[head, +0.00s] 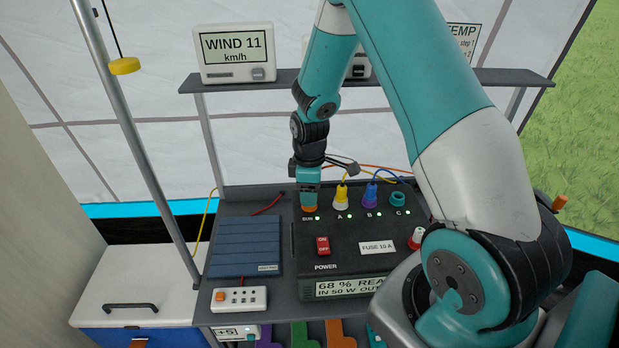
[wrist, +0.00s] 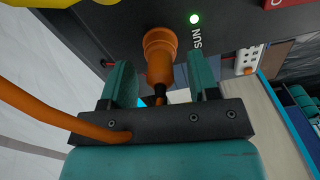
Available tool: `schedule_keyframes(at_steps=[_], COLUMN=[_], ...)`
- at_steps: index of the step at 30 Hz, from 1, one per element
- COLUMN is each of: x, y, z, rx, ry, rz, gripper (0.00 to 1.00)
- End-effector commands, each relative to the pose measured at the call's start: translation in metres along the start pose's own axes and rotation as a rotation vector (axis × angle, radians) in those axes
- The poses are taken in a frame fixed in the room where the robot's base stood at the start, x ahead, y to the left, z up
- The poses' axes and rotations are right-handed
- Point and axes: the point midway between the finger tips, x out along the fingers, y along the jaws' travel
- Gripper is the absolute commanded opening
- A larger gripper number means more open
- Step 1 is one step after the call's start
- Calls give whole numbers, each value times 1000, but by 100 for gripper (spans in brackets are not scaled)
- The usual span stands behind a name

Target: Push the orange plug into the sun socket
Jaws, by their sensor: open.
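The orange plug (wrist: 160,55) sits at the socket beside the label SUN in the wrist view, with a green light (wrist: 194,18) lit next to it. In the head view the plug (head: 309,208) shows as an orange ring at the left end of the socket row, mostly hidden by my gripper. My gripper (wrist: 163,82) is open, with its two teal fingers on either side of the plug's lower part and gaps visible. An orange cable (wrist: 50,115) runs past the gripper. The sun socket itself is hidden under the plug.
A red power switch (head: 323,245) and a blue panel (head: 247,246) lie nearer. A shelf (head: 440,77) runs behind.

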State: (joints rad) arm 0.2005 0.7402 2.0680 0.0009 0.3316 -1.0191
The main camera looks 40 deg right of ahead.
Motion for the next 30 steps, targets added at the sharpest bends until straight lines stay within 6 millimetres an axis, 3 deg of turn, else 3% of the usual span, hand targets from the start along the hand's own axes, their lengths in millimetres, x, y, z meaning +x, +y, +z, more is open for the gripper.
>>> schedule_keyframes(at_steps=[5, 15, 21, 30], x=[-23, -109, -150, -172], y=[1, 1, 1, 0], z=[-1, -1, 0, 0], rx=[0, 0, 0, 0], ry=[3, 4, 3, 0], rz=[5, 7, 5, 0], gripper=[55, 55, 55, 55])
